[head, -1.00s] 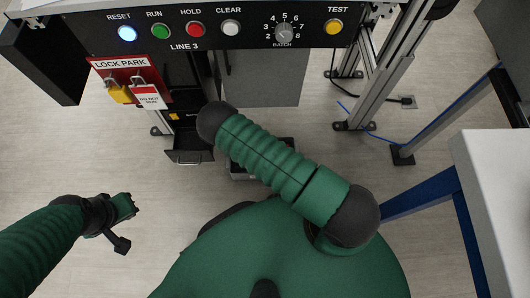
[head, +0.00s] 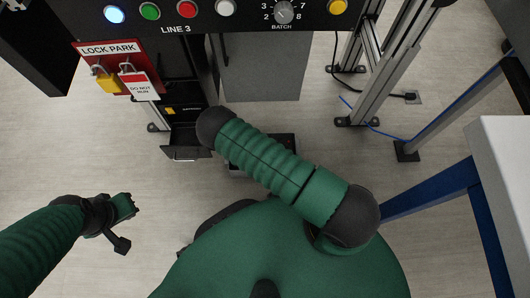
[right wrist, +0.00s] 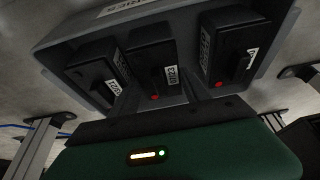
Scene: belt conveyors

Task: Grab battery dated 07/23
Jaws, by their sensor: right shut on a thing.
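In the right wrist view several black batteries stand in a row in a grey tray (right wrist: 85,35): a left battery (right wrist: 92,66), a middle battery (right wrist: 150,52) and a right battery (right wrist: 232,40). Each has a white label. The middle label seems to read 07/23; the others are hard to read. My right gripper (right wrist: 160,98) is shut on the middle battery, which still sits among the others. In the head view my right arm hides that gripper and much of a dark box (head: 240,167) on the floor. My left gripper (head: 124,222) hangs over bare floor, its jaw opening unclear.
A black cabinet with an open drawer (head: 186,142) stands left of my right arm. Above are the LINE 3 button panel (head: 250,12) and a red lock board (head: 112,72) with padlock and tag. A metal frame (head: 375,75) and white-topped table (head: 505,170) stand right.

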